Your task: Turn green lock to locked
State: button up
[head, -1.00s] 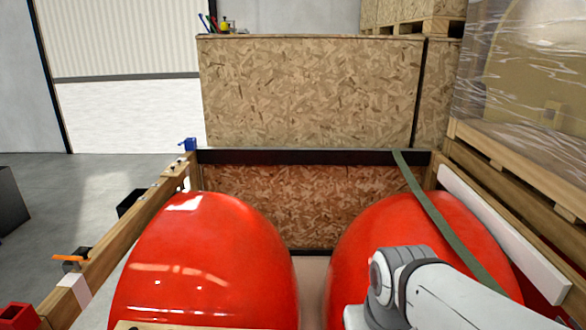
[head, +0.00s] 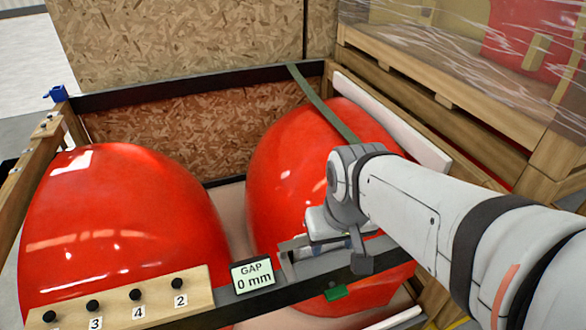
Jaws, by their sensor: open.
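A small green piece (head: 336,292), which looks like the green lock, sits at the dark front rail (head: 300,284) of the crate, before the right red nosecone (head: 290,165). Its turned position is too small to read. My gripper (head: 324,262) is open just above the rail and the green piece, reaching in from the right. I see no contact with the green piece. My wrist and arm hide part of the right nosecone and the rail.
A sign reading "GAP 0 mm" (head: 253,276) stands on the rail left of my gripper. A wooden board (head: 150,305) with several numbered black knobs is further left. The left red nosecone (head: 120,225) is behind it. A dark green strap (head: 322,105) crosses the right nosecone.

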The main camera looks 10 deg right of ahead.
aim_at(335, 293)
jog(key=z, duration=0.15)
jog(key=k, duration=2)
jog(key=u, duration=0.3)
jog(key=i, duration=1)
jog(key=u, duration=0.05)
